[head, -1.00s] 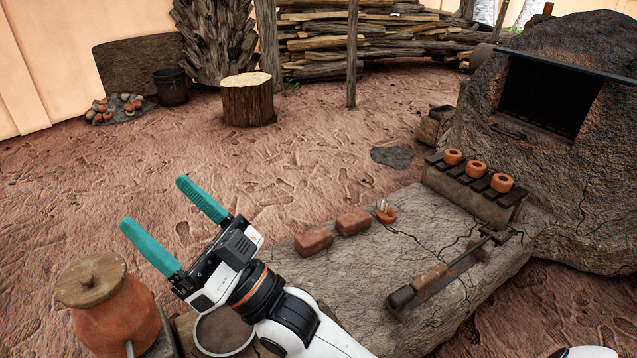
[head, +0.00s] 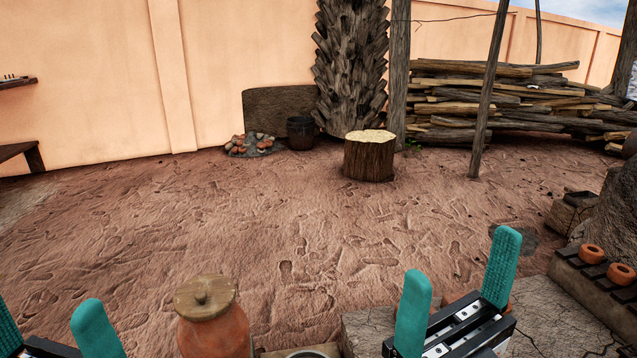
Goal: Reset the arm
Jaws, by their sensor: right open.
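My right gripper (head: 460,263) stands at the lower right of the head view, with its two teal fingers spread apart and nothing between them. It is in front of the stone slab (head: 560,318). My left gripper (head: 48,318) shows at the lower left corner, partly cut off by the frame. Its teal fingers are also apart, with nothing seen between them. Most of both arms is out of view.
A lidded clay pot (head: 212,325) stands between the two grippers at the bottom. Orange clay rings (head: 592,254) sit on a dark rack at the right edge. A tree stump (head: 369,158) and stacked wood (head: 500,105) are farther back. The middle ground is clear.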

